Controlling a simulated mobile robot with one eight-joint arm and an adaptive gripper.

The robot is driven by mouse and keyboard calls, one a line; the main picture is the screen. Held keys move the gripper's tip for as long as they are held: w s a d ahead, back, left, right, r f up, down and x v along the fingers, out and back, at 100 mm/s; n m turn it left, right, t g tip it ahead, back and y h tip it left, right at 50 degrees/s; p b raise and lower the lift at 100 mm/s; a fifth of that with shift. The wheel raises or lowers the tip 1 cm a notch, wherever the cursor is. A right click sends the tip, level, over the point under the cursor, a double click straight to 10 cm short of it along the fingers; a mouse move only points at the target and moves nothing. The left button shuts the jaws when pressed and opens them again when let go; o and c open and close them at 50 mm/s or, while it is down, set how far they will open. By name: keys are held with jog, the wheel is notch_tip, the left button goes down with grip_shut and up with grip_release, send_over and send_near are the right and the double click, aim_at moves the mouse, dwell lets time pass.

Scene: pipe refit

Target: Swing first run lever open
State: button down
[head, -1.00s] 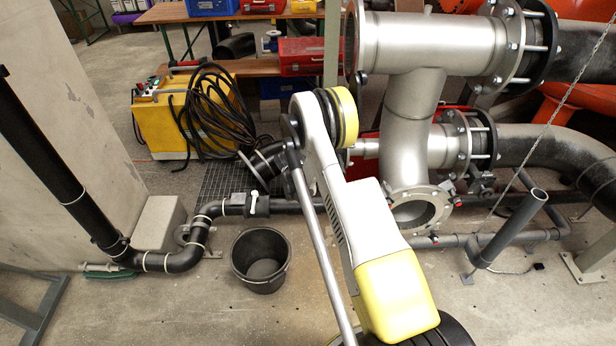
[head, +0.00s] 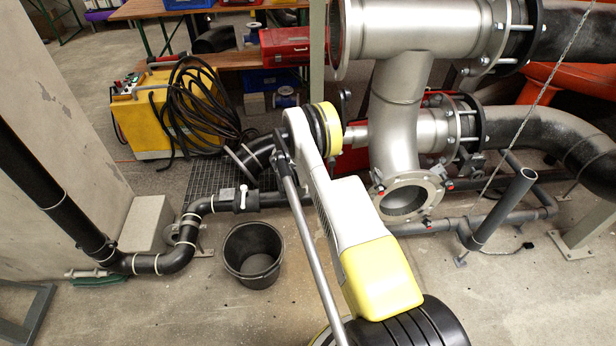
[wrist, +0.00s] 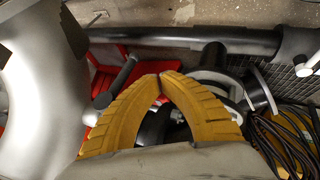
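A black pipe run with a valve (head: 245,200) lies low at the left in the head view; its white lever (head: 243,194) stands upright in the picture. In the wrist view the white lever (wrist: 308,66) is at the right edge, on the valve (wrist: 297,42). I cannot tell whether this is the first run lever. My gripper (wrist: 162,76) shows two yellow ribbed fingers whose tips meet, with nothing seen between them. It is left of the white lever in that view and apart from it. In the head view my arm hides the gripper.
A black bucket (head: 253,253) stands in front of the valve. A yellow machine (head: 165,125) with coiled black cables is behind it. Large steel pipework (head: 398,110) stands right of my arm. A dark upright pipe stub (head: 505,208) is at the right. Floor left of the bucket is fairly clear.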

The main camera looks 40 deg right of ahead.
jog(key=d+f+b, duration=0.2)
jog(key=d, duration=0.3)
jog(key=shift+s+d+f+b, duration=0.35)
jog(key=shift+d+f, duration=0.05)
jog(key=shift+f, duration=0.1)
